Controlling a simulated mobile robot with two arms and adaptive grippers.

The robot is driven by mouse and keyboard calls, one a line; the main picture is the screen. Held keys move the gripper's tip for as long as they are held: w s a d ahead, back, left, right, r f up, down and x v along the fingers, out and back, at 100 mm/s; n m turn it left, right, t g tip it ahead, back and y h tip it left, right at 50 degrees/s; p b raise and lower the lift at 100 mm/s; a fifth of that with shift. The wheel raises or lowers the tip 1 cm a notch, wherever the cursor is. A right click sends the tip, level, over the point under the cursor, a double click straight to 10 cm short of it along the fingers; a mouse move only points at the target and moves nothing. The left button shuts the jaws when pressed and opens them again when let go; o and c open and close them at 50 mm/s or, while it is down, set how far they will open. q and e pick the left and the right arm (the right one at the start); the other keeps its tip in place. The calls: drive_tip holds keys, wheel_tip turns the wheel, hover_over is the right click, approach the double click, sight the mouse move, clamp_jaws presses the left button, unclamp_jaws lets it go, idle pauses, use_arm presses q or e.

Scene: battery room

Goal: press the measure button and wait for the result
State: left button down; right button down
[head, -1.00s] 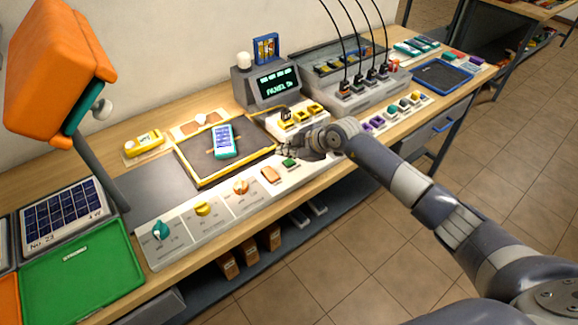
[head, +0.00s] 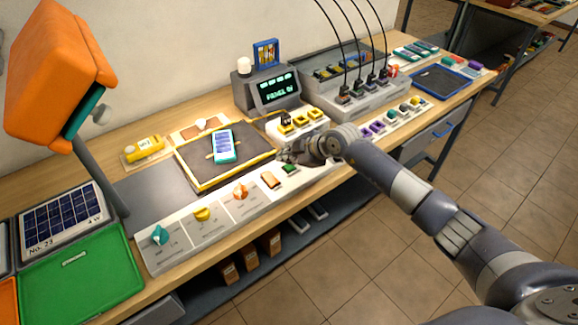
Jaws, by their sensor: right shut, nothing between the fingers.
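A green button (head: 291,168) sits on the white control strip (head: 225,208) at the bench's front, next to an orange-brown button (head: 271,180). I cannot read which one is marked measure. My right gripper (head: 284,157) is shut and empty, with its fingertips just behind and above the green button. It appears apart from the button, but contact is hard to tell. The display (head: 276,90) shows green text, too small to read surely. My left gripper is out of view.
Teal, yellow and orange knobs (head: 241,191) stand along the strip's left. An orange lamp (head: 60,75) overhangs a green tray (head: 85,270) at left.

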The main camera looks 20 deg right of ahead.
sight(287, 168)
drive_tip(key=shift+f, duration=0.1)
idle(0.4)
drive_tip(key=shift+f, duration=0.35)
drive_tip(key=shift+f, duration=0.4)
idle(0.8)
drive_tip(key=shift+r+p, duration=0.85)
drive_tip(key=shift+p, duration=0.15)
wheel_tip(287, 168, up, 5)
drive_tip(key=p, duration=0.5)
